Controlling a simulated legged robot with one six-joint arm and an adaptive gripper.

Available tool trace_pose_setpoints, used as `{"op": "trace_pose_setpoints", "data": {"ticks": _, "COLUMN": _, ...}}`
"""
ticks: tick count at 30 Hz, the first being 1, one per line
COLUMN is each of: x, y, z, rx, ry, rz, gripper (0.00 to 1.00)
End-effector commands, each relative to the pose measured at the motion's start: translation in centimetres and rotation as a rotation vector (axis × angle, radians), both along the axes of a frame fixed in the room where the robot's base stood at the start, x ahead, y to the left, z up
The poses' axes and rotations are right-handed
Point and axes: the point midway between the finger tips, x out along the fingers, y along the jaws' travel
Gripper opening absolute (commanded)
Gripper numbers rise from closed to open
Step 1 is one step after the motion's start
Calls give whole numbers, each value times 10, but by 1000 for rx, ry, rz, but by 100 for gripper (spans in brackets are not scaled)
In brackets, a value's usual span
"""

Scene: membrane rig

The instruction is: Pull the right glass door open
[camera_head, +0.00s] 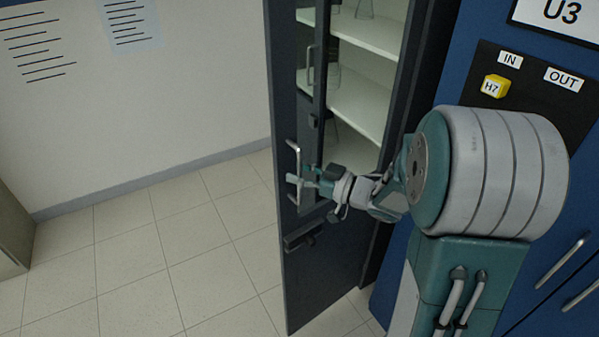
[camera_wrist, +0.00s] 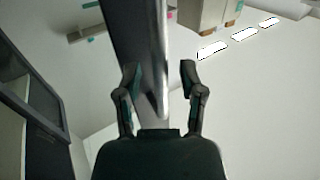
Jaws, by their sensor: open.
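A tall dark-framed cabinet holds pale shelves behind its front in the head view. A dark door (camera_head: 282,250) stands at its left, with a vertical metal handle (camera_head: 298,158) on it. I cannot tell exactly how far this door is swung. My gripper (camera_head: 295,186) is at the lower part of this handle, its fingers open. In the wrist view the handle bar (camera_wrist: 160,60) runs between the two spread fingers of my gripper (camera_wrist: 159,72), and they are not closed on it. Any contact is unclear.
Another vertical handle (camera_head: 310,66) shows higher up. Glassware stands on the shelves (camera_head: 355,105). A blue panel with a yellow H7 cube (camera_head: 495,86) and IN and OUT labels is at the right. The tiled floor (camera_head: 150,255) at left is clear.

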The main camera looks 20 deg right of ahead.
Motion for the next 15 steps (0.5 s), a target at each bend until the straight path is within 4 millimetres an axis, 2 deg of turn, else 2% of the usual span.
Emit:
{"op": "trace_pose_setpoints", "data": {"ticks": 5, "x": -2, "y": -2, "z": 0, "rx": 0, "ry": 0, "rz": -1, "gripper": 51}}
{"op": "trace_pose_setpoints", "data": {"ticks": 8, "x": -9, "y": -11, "z": 0, "rx": -1, "ry": 0, "rz": -4, "gripper": 51}}
{"op": "trace_pose_setpoints", "data": {"ticks": 15, "x": -42, "y": -42, "z": -1, "rx": 0, "ry": 1, "rz": -6, "gripper": 51}}
